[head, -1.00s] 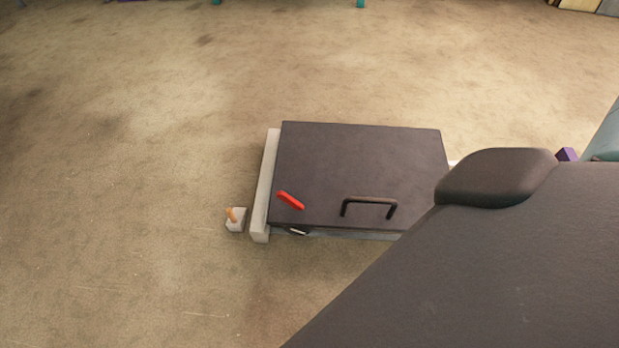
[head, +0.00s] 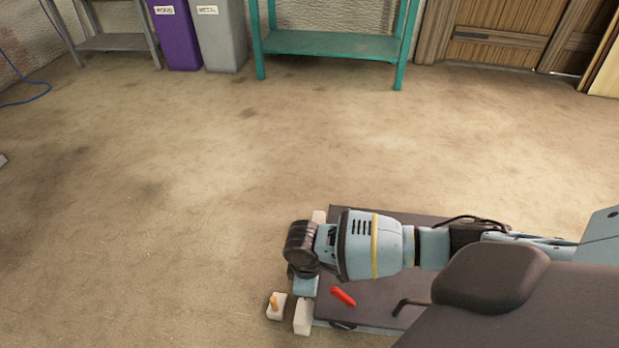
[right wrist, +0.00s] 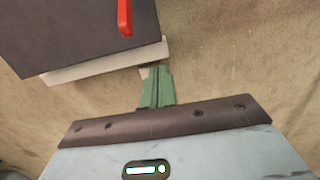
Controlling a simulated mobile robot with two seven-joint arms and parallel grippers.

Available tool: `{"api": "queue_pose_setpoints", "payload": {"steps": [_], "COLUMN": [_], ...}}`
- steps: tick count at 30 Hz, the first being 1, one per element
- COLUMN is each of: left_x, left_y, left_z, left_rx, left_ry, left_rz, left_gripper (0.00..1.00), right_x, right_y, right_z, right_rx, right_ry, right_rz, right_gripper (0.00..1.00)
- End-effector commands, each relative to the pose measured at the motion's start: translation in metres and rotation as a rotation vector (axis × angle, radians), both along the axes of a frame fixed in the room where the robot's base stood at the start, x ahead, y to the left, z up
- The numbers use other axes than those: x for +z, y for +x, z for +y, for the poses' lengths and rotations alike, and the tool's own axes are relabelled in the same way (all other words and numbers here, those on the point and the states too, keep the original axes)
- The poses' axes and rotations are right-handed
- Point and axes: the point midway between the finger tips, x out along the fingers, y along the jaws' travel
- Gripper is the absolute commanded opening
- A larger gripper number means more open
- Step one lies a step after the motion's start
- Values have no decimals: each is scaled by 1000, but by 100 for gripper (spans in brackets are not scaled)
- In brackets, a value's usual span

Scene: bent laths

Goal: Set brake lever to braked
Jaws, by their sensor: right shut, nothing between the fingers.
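A red lever (head: 343,296) lies slanted on the dark top of a low platform (head: 375,300). I cannot tell which one is the brake lever. In the right wrist view the red lever (right wrist: 125,16) shows at the top edge. My right gripper (right wrist: 158,69) has its green fingers shut and empty, apart from the red lever. A pale piece shows partly behind the fingertips. In the head view my right arm reaches over the platform; its fingertips are hidden. My left gripper is out of view.
A pale bar (head: 303,317) runs along the platform's left end, and a black handle (head: 409,303) stands on its top. A teal table (head: 330,45) and purple and grey bins (head: 219,40) stand far back.

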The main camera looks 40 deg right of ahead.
Motion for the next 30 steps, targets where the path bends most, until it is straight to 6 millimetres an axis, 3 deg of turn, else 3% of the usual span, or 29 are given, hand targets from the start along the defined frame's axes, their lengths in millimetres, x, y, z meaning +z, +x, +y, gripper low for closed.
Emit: {"api": "queue_pose_setpoints", "payload": {"steps": [6, 19, 23, 30], "left_x": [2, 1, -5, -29], "left_y": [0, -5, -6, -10], "left_z": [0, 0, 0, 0], "left_rx": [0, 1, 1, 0], "left_ry": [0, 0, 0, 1], "left_rz": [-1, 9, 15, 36], "left_gripper": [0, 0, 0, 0], "right_x": [20, 20, 10, -32], "right_y": [19, 20, 19, 15], "right_z": [-15, -16, -17, -20], "right_rx": [-5, -5, -5, -5], "right_ry": [-45, -49, -50, -50], "right_rz": [11, 15, 15, 18], "right_gripper": [0, 0, 0, 0]}}
